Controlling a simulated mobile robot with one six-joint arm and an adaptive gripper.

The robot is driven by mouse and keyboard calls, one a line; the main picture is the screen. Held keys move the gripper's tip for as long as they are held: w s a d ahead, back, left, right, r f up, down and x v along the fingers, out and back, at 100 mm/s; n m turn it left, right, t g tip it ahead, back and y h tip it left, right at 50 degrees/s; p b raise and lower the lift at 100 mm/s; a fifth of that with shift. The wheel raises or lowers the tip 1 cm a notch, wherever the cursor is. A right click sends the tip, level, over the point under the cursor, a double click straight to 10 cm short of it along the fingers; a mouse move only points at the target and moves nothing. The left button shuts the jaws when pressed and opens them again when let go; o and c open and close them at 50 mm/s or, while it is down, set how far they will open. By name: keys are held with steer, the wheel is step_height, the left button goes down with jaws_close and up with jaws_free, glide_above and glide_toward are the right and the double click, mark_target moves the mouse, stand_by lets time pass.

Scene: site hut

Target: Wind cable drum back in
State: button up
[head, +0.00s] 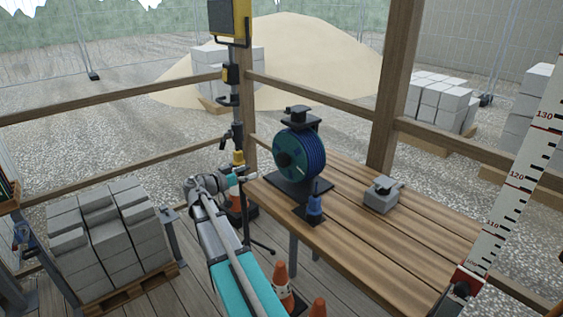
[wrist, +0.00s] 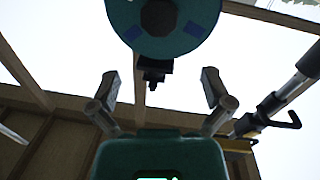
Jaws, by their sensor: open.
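The cable drum (head: 314,152) is wound with blue cable and has a teal side disc with a dark hub. It stands upright in a black stand on the slatted wooden bench (head: 415,244). In the wrist view the teal disc (wrist: 190,38) shows at the top, cut off by the edge, with its dark hub (wrist: 158,17). My gripper (wrist: 162,90) is open and empty, its two fingers apart below the disc. In the head view it is small, near the bench's left end, left of the drum. I cannot tell the exact gap.
A tripod lamp (head: 229,20) stands close behind my gripper. Orange cones (head: 281,284) stand below. A block pallet (head: 118,288) is at left, a measuring staff (head: 515,185) at right. The bench's front right is clear.

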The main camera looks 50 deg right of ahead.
mark_target(280, 161)
steer(key=x, duration=1.3)
steer(key=shift+d, duration=0.35)
steer(key=c, duration=1)
steer(key=shift+a, duration=0.3)
steer(key=shift+c, duration=0.6)
steer(key=shift+d, duration=0.25)
steer(key=shift+s+d, duration=0.1)
steer(key=shift+s, duration=0.05)
